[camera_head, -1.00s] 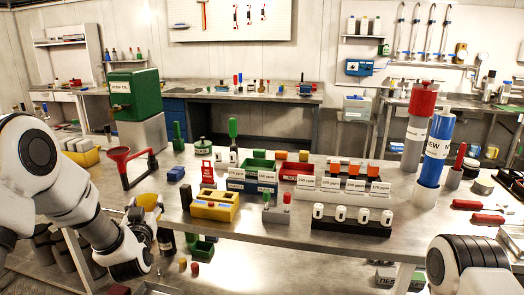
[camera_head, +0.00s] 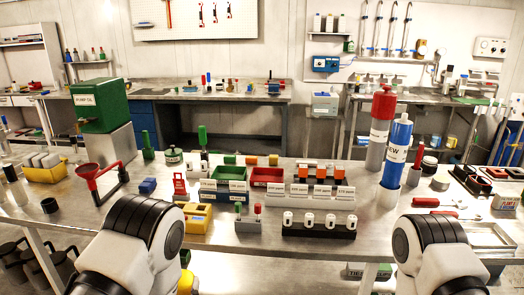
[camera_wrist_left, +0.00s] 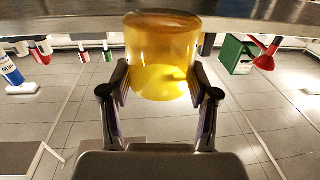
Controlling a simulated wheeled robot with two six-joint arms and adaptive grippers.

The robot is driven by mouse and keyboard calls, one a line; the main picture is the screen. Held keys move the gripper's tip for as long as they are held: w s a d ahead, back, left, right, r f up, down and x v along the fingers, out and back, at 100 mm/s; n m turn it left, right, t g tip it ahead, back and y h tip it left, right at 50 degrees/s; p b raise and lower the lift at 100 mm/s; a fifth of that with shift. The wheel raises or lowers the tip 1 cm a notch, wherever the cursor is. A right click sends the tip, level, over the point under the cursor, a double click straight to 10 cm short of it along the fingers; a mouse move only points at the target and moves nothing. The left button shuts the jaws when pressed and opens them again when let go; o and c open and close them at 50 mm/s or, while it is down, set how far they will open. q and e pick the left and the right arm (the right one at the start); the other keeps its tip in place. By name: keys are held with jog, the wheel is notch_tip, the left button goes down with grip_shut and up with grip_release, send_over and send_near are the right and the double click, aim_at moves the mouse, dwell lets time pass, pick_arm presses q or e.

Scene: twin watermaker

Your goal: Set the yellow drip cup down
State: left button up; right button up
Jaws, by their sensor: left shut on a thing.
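The yellow drip cup (camera_wrist_left: 163,55) fills the top middle of the left wrist view. It is translucent amber. My left gripper (camera_wrist_left: 160,80) is shut on it, one finger on each side. In the head view my left forearm hides most of that gripper. A small yellow patch (camera_head: 185,283) beside the forearm, below the bench's front edge, looks like the cup. I see no bench surface directly under the cup. My right forearm shows at the lower right of the head view, but its gripper is out of frame.
The steel bench (camera_head: 330,247) runs across in front of me. It holds a red funnel stand (camera_head: 97,180), a yellow block (camera_head: 196,217), a dark rack of white cups (camera_head: 318,228) and a blue cylinder (camera_head: 396,150). Its front left stretch has bare room.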

pick_arm(q)
jog(key=shift+s+r, duration=0.5)
jog(key=shift+s, duration=0.35)
